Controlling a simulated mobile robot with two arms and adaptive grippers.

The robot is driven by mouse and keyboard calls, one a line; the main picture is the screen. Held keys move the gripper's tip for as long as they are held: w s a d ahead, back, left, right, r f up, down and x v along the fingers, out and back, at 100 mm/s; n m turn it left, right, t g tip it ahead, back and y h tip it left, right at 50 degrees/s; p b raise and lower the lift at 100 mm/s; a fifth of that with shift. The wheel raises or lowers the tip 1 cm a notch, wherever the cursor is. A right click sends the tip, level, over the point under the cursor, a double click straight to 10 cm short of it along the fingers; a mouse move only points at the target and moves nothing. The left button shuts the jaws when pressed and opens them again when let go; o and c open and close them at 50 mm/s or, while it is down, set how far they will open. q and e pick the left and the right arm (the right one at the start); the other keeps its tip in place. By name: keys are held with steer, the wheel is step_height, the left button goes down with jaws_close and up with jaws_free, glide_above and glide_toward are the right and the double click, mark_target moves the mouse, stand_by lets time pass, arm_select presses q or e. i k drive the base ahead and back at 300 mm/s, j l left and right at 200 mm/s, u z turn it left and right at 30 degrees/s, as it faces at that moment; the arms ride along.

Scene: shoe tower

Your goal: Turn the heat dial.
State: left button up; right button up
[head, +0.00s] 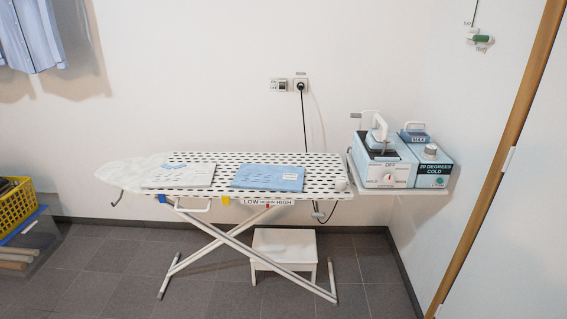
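A pale blue steam-iron station (388,157) stands on the white shelf at the right. A round dial (387,179) sits on its front face, under the label "OFF" (391,165). I cannot tell where the dial points at this size. A white-handled iron (379,132) rests on top of the station. Beside it on the right is a smaller blue unit (444,159) with a white knob (431,150) and a dark sign (434,173) reading "20 DEGREES COLD". Neither of my grippers is in view.
An ironing board (240,164) with folded cloths stands left of the shelf (378,191). A LOW-HIGH label (267,203) is on its edge. A white stool (285,245) stands beneath. A yellow basket (17,204) is at far left. The front floor (215,297) is clear.

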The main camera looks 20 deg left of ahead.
mark_target(388, 178)
steer(key=i+j, duration=0.7)
steer(key=i, duration=0.15)
steer(key=i+j, duration=0.75)
steer(key=i, duration=0.05)
